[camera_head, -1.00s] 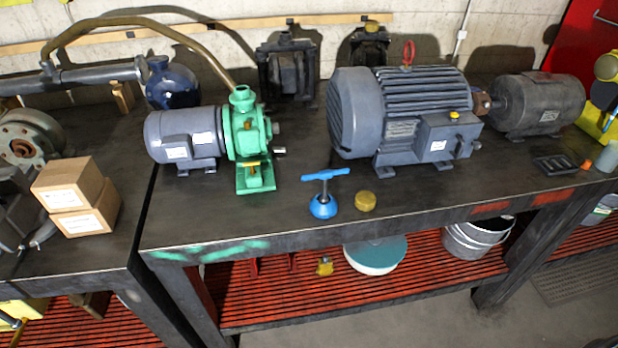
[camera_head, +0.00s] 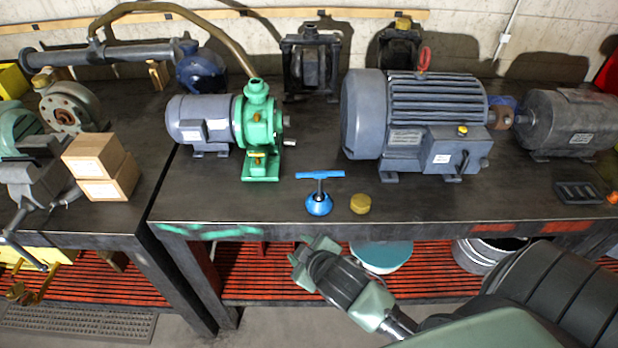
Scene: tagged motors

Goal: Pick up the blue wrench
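The blue wrench (camera_head: 319,192), a T-shaped blue handle on a round blue base, stands upright near the front edge of the dark workbench (camera_head: 240,208). My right gripper (camera_head: 303,254) comes in from the lower right. It appears in front of and below the bench's front edge, apart from the wrench. Its fingers look spread, with nothing between them. My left gripper is not in view.
A brass-coloured cap (camera_head: 360,204) sits just right of the wrench. A green pump with a grey motor (camera_head: 258,130) stands behind left, and a large grey motor (camera_head: 415,115) behind right. Cardboard boxes (camera_head: 100,165) sit on the left bench. The bench in front of the pump is clear.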

